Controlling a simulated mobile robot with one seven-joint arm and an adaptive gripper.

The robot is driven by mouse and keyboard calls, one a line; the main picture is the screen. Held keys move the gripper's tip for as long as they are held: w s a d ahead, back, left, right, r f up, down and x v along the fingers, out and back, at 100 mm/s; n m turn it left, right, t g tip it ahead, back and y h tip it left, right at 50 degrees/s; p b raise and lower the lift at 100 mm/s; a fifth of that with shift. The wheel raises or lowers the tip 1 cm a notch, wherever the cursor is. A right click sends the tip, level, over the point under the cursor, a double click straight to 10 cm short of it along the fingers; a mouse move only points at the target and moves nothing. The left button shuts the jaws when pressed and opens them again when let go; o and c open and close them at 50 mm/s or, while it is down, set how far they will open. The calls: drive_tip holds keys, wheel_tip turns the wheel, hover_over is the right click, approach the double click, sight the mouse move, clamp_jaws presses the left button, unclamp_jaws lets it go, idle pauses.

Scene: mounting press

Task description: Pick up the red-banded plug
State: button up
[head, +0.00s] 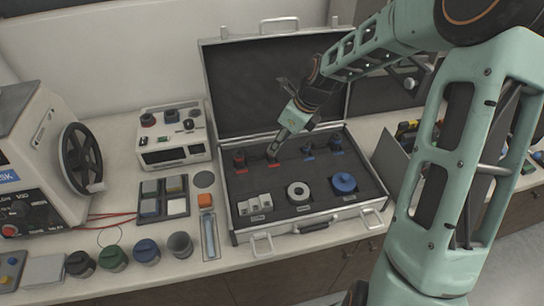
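The open silver case (236,236) holds a dark foam insert with small plugs along its back row. A dark plug with red on it (239,158) stands at the left of that row above a red label. My gripper (273,152) reaches down to the second slot, just right of that plug, above another red label (276,165). What sits at that slot is mostly hidden by the gripper. I cannot tell whether the fingers are open, shut or touching a plug. Two plugs with blue marks, one left (308,149) and one right (336,144), stand farther right.
The case's front row holds grey blocks (256,204), a white ring (298,192) and a blue round part (344,183). The raised lid (240,90) stands close behind my gripper. A control box (172,138) and handwheel machine (25,165) stand left.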

sight(272, 157)
drive_tip(key=shift+p+x, duration=0.4)
drive_tip(key=shift+x, duration=2.2)
clamp_jaws()
drive_tip(key=shift+w+r, duration=0.1)
